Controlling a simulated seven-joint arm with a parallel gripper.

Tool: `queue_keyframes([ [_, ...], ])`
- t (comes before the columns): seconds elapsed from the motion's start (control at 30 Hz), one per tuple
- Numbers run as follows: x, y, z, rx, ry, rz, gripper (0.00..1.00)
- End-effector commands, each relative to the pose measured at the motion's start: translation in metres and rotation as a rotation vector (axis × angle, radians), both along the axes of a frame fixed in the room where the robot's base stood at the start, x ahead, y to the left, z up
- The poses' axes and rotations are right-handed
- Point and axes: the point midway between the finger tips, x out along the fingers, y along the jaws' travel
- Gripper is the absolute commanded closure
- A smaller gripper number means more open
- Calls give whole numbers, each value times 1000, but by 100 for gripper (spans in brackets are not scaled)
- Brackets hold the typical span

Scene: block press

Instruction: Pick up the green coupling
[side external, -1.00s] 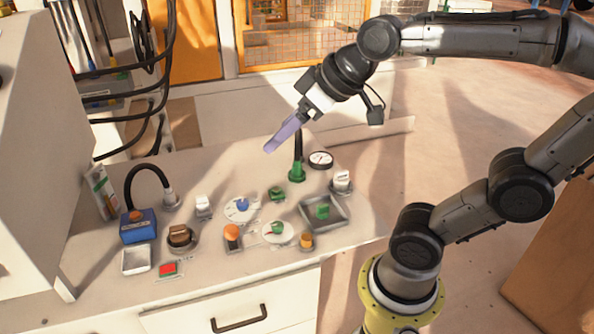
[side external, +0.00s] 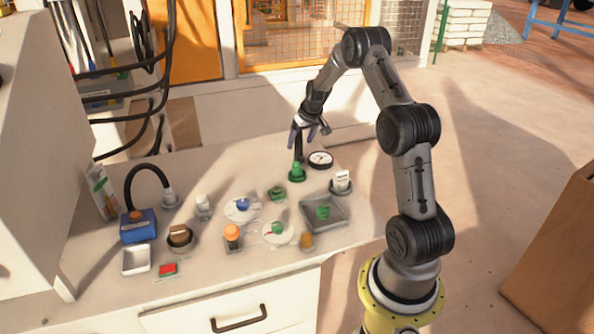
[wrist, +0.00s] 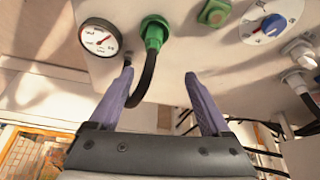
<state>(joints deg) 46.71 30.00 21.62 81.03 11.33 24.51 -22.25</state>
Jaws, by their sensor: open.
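The green coupling (side external: 297,172) stands upright near the back right of the bench, with a black hose rising from its top. In the wrist view the coupling (wrist: 154,32) is at the top centre, beyond the fingertips. Its hose (wrist: 145,80) runs down the picture between the two fingers, closer to the left one. My gripper (side external: 304,132) is above the coupling with its purple fingers apart. In the wrist view my gripper (wrist: 158,74) is open, with no coupling between its fingertips.
A round gauge (side external: 320,159) sits just right of the coupling. A green button (side external: 277,194) and a dial with a blue knob (side external: 242,208) are in front and left. A grey tray (side external: 340,222) holds a green block.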

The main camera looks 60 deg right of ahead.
Motion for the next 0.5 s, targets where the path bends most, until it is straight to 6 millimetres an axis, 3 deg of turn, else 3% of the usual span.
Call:
queue_keyframes([
  [0.03,-10,-6,-10,14,12,-20,18],
  [0.13,-16,-13,-17,17,16,-37,18],
  [0.5,4,-26,-75,17,16,-35,18],
])
